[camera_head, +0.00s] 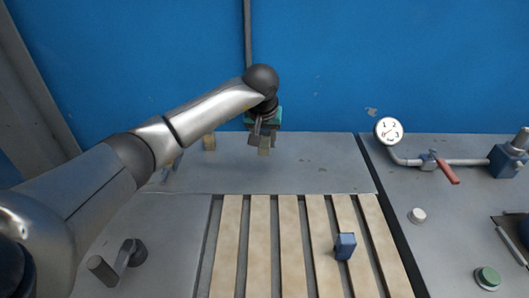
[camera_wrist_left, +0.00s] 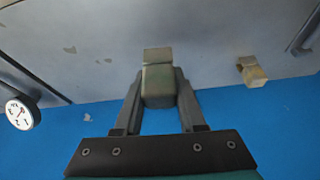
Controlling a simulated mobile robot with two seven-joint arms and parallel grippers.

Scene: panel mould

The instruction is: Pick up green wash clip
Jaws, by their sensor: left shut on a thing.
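The green wash clip (camera_head: 264,149) is a small block with a dull, worn green-beige surface. It hangs between the fingers of my left gripper (camera_head: 262,141), in front of the blue wall and above the back of the grey bench. In the left wrist view the clip (camera_wrist_left: 157,72) sits between the two fingertips, its far end sticking out beyond them. The gripper is shut on it. Whether the clip's lower end touches the bench is hard to tell. My right gripper is in neither view.
A second, tan clip (camera_head: 209,142) stands at the back left; it also shows in the wrist view (camera_wrist_left: 251,71). Pale slats (camera_head: 261,240) fill the front middle, with a blue block (camera_head: 345,246) on them. At right are a dial gauge (camera_head: 389,131) and a red-handled valve (camera_head: 446,171).

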